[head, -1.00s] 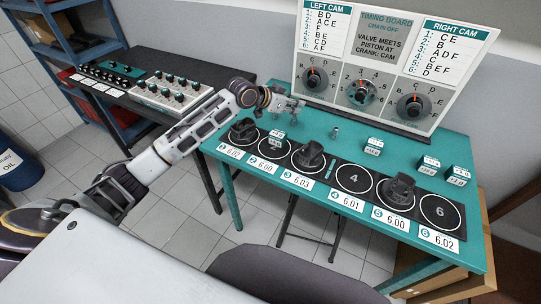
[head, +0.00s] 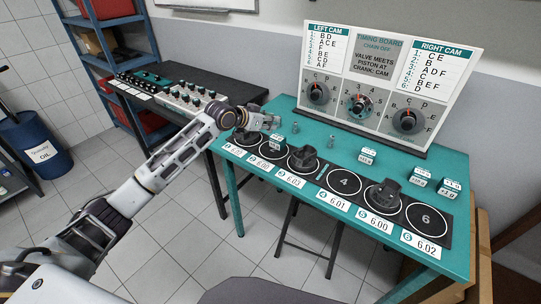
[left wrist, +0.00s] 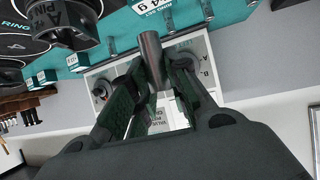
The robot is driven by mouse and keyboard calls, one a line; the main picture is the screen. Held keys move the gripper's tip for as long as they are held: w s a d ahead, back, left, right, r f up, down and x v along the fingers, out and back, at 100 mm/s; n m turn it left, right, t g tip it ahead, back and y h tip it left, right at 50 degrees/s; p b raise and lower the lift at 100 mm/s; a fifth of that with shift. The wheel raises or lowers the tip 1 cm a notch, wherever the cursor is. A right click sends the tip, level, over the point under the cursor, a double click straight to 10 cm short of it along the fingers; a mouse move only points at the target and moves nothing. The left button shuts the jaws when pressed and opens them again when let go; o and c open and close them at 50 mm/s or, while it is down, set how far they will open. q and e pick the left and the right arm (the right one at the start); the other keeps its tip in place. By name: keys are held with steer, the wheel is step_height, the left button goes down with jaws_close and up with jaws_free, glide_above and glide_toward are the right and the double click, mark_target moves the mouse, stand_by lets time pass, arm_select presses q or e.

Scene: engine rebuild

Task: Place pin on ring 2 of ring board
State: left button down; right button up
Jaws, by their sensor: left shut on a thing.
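My left gripper (head: 272,122) is above the left part of the teal table, behind rings 1 and 2. In the left wrist view its fingers (left wrist: 156,88) are shut on a grey cylindrical pin (left wrist: 151,48), which sticks out past the fingertips. In the head view the held pin is too small to make out. The ring board (head: 404,206) is a black strip with numbered rings along the table's front. Ring 2 (head: 268,149) is partly hidden by a small block. Dark pistons stand on ring 1 (head: 244,138), ring 3 (head: 303,158) and ring 5 (head: 383,195). My right gripper is out of view.
Small pins stand behind the strip, one (head: 333,141) near mid-table. Teal-and-white blocks stand at the middle (head: 367,156) and right (head: 420,180). The timing board (head: 377,80) rises at the back. A black table (head: 240,91) with control boxes is to the left.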

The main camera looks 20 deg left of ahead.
mark_target(269, 132)
arm_select(q)
steer(key=shift+f, duration=0.35)
steer(key=shift+a, duration=0.15)
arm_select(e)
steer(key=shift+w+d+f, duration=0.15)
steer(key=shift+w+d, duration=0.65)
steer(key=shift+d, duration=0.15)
arm_select(q)
steer(key=shift+f, duration=0.1)
steer(key=shift+f, duration=0.2)
step_height(269, 132, down, 4)
steer(key=shift+f, duration=0.2)
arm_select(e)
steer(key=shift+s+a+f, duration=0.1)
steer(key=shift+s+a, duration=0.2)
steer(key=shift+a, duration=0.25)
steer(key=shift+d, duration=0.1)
